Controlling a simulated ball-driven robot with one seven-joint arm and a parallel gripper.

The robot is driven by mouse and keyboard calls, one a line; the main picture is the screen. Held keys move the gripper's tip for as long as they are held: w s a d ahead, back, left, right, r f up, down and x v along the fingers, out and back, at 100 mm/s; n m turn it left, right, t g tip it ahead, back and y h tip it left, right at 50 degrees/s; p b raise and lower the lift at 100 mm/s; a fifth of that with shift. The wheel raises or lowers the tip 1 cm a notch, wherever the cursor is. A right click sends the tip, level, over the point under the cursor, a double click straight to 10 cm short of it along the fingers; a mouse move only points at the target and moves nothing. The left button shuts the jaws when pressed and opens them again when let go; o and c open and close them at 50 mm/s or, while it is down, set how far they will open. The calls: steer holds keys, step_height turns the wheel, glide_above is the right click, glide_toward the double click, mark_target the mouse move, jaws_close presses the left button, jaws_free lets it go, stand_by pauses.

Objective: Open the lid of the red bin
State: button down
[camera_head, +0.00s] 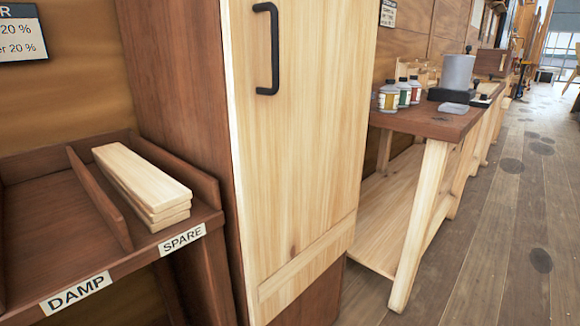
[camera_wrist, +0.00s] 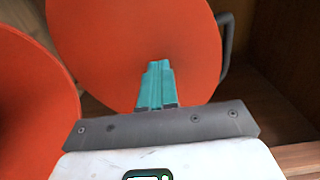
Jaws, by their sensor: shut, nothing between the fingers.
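In the wrist view a flat red-orange disc (camera_wrist: 100,45) fills the upper middle, with a dark curved bar (camera_wrist: 225,45) at its right edge. A second red round shape (camera_wrist: 40,100) is at the left, darker toward the picture's edge and cut off. They look like parts of the red bin; I cannot tell which is lid and which is body. My gripper (camera_wrist: 158,65) has its teal fingers together and empty, in front of the disc. I cannot tell whether they touch it. The head view shows neither the bin nor my gripper.
In the head view a tall cabinet with a pale door (camera_head: 300,150) and black handle (camera_head: 268,50) stands mid-picture. Left is a DAMP/SPARE tray (camera_head: 90,195) holding pale planks (camera_head: 142,180). Right is a bench (camera_head: 425,120) with bottles (camera_head: 389,96). Open plank floor (camera_head: 500,240) lies at right.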

steer(key=shift+w+a+r, duration=0.45)
steer(key=shift+w+a, duration=0.25)
steer(key=shift+a, duration=0.05)
steer(key=shift+b, duration=0.3)
steer(key=shift+w+a, duration=0.25)
steer(key=shift+a, duration=0.1)
steer(key=r+p+v, duration=0.1)
steer(key=p+v, duration=0.4)
steer(key=v, duration=0.5)
steer(key=shift+d, duration=0.1)
